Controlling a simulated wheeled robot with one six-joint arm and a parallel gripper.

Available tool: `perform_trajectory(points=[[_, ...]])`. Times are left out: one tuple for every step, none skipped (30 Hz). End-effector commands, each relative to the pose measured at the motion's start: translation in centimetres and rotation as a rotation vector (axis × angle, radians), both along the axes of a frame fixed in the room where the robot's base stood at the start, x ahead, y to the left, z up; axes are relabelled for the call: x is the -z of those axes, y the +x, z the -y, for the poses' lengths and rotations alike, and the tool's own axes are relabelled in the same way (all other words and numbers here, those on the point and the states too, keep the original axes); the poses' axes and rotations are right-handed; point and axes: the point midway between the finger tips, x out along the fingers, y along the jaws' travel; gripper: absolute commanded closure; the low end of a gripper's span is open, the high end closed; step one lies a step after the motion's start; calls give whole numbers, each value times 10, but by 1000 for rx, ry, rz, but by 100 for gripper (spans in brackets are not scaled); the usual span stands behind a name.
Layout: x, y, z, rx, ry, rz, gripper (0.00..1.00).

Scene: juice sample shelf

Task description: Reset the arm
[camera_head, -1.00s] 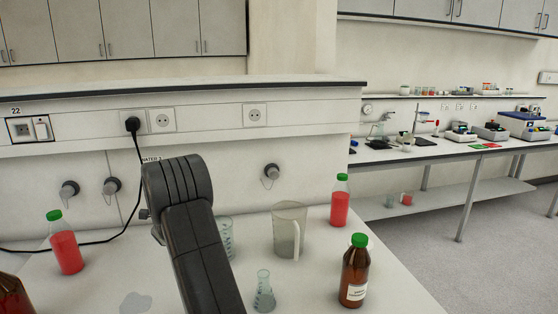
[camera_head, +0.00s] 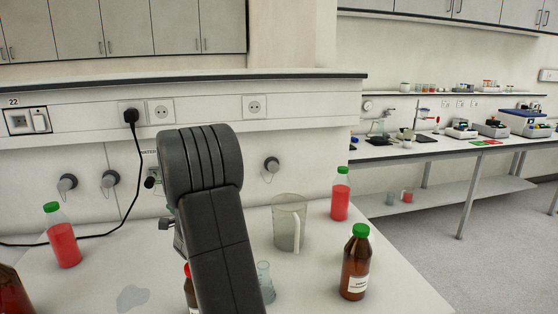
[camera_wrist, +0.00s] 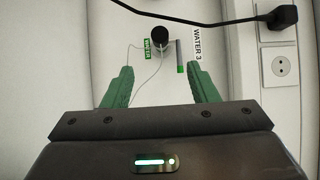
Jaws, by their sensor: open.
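My gripper (camera_wrist: 160,88) shows in the wrist view with its two green fingers spread wide apart and nothing between them. It faces the white wall panel, where a dark round tap (camera_wrist: 162,34) and a "WATER 3" label (camera_wrist: 197,45) show beyond the fingertips. In the head view my dark arm rises in front of the bench (camera_head: 395,290), and the gripper itself is hidden there. A red juice bottle with a green cap (camera_head: 62,240) stands at the left of the bench. Another (camera_head: 340,200) stands at the back right.
A clear jug (camera_head: 287,225) stands right of my arm, with a brown bottle (camera_head: 355,268) nearer the front right. Part of a glass flask (camera_head: 265,282) shows beside my arm. A black plug and cable (camera_head: 131,117) hang from the wall. A side bench (camera_head: 440,147) holds instruments.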

Motion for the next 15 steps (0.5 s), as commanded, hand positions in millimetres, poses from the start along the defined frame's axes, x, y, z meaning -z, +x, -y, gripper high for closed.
perform_trajectory(points=[[1,-4,4,0,0,0,47],[-1,2,-3,-2,0,0,47],[-1,7,-8,-2,0,0,47],[-1,11,-12,-2,-1,-1,47],[-1,14,-16,-2,-1,-1,47],[-2,18,-21,-2,0,0,47],[-1,22,-25,-2,0,0,47],[-1,25,-29,-2,0,0,47],[-2,30,-34,-1,0,0,47],[-1,34,-38,-1,0,-1,47],[-2,38,-42,-1,1,-1,47],[-2,43,-48,-1,1,-1,47],[-2,46,-52,-1,0,-1,47],[-2,50,-56,-1,0,-1,47],[-2,54,-62,-2,0,0,47]])
